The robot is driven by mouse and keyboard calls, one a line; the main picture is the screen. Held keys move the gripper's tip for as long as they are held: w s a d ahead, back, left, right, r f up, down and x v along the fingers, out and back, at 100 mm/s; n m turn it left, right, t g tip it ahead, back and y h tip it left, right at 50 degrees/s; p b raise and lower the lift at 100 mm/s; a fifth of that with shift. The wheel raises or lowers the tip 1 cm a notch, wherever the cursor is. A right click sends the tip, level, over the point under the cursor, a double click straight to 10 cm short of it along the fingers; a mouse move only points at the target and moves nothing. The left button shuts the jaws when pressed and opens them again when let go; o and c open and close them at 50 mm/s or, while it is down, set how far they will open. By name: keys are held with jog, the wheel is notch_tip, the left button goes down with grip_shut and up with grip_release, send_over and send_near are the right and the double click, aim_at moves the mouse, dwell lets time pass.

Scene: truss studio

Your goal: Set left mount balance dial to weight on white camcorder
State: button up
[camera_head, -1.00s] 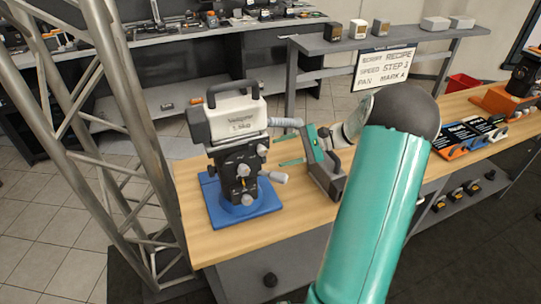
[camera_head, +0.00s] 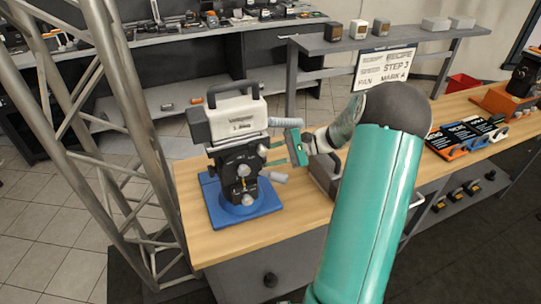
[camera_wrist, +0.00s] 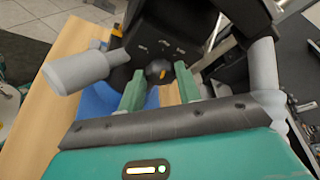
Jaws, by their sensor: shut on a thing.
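The white camcorder (camera_head: 234,117) sits on the black left mount (camera_head: 238,170), which stands on a blue base (camera_head: 217,206) on the wooden bench. A label on its side carries small text, too blurred to read now. My gripper (camera_head: 285,153) is at the right side of the mount head, below the lens. In the wrist view my gripper (camera_wrist: 160,88) has its two green fingers at a dark round dial (camera_wrist: 158,70) with an orange mark. The fingers are shut on this dial. A grey knob handle (camera_wrist: 75,70) is left of the fingers.
A grey block (camera_head: 325,175) stands on the bench beneath my arm. A sign (camera_head: 384,68) hangs from the shelf behind. A metal truss (camera_head: 120,130) rises close to the left of the bench. Dark plates (camera_head: 468,135) lie farther right.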

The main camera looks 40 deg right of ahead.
jog(key=shift+w+d+r+m+g, duration=0.1)
jog(key=shift+w+m+g, duration=0.05)
jog(key=shift+m+g, duration=0.9)
jog(key=shift+w+d+r+m+g, duration=0.15)
jog(key=shift+m+g, duration=0.5)
jog(key=shift+m, duration=0.7)
jog(key=shift+a, duration=0.1)
jog(key=o, duration=1)
jog(key=shift+c, duration=0.2)
jog(key=v, duration=1.3)
jog(key=shift+d, duration=0.45)
